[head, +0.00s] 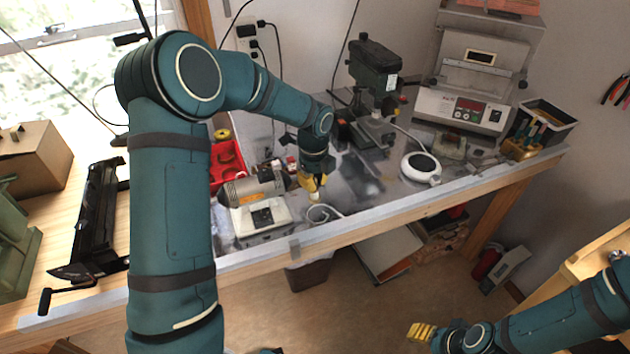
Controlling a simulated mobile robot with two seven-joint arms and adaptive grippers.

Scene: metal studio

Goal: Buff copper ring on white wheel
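A bench motor (255,187) with a grey cylindrical body sits on a pale switch base (262,216) at the front edge of the metal-topped bench. My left gripper (313,188), with yellow fingers, points down just right of the motor's end. A small pale patch shows at its fingertips; I cannot tell whether it is part of the white wheel. No copper ring can be made out; the fingers may hide it. Whether the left fingers are open or shut is unclear. My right gripper (421,332) is low at the right, over the floor and away from the bench.
A red tray (226,160) lies behind the motor. A dark green drill press (374,75), a round white device (421,167) and a grey machine with a red display (463,108) stand to the right. A black tool (97,215) lies left. A white cord (322,213) loops near the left gripper.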

